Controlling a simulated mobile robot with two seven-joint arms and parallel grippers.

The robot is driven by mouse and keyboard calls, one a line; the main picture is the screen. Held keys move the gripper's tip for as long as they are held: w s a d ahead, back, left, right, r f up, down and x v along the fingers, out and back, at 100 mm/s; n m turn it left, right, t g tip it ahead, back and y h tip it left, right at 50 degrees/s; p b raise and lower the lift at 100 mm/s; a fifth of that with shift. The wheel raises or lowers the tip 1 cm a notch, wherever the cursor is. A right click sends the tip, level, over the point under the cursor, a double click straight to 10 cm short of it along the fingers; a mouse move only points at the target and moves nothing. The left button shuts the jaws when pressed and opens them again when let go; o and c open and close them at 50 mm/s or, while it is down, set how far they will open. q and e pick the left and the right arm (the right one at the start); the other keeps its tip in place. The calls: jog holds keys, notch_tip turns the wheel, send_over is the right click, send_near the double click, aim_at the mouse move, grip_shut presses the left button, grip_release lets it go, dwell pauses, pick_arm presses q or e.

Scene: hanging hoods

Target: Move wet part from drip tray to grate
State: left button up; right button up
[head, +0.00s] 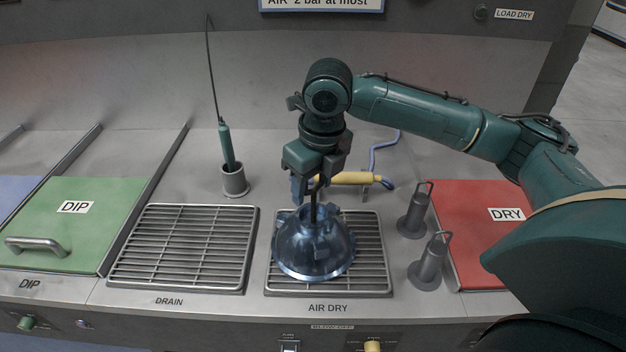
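A shiny blue-grey bell-shaped metal part (313,250) with notches at its rim is over the grate (373,262) labelled AIR DRY. I cannot tell whether it rests on the bars or hangs just above them. A dark upright stem rises from its top to my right gripper (312,188), which points straight down over it. The fingers are around or beside the stem's upper end; whether they are closed on it is unclear. The slatted tray (185,243) labelled DRAIN, to the left, is bare. My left gripper is not in view.
Two grey looped cylinders (429,262) (413,214) stand right of the grate, before the red DRY lid (480,220). A yellow-handled tool (357,179) with a blue hose lies behind the grate. A green tool (226,148) stands in a cup. The green DIP lid (72,220) is left.

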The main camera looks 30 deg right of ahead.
jog(key=o, duration=0.3)
jog(key=shift+o, duration=0.2)
jog(key=shift+r, duration=0.2)
notch_tip(320, 180, up, 12)
jog(key=s, duration=0.1)
jog(key=shift+s+d, duration=0.2)
jog(key=shift+s, duration=0.15)
jog(key=shift+f, duration=0.15)
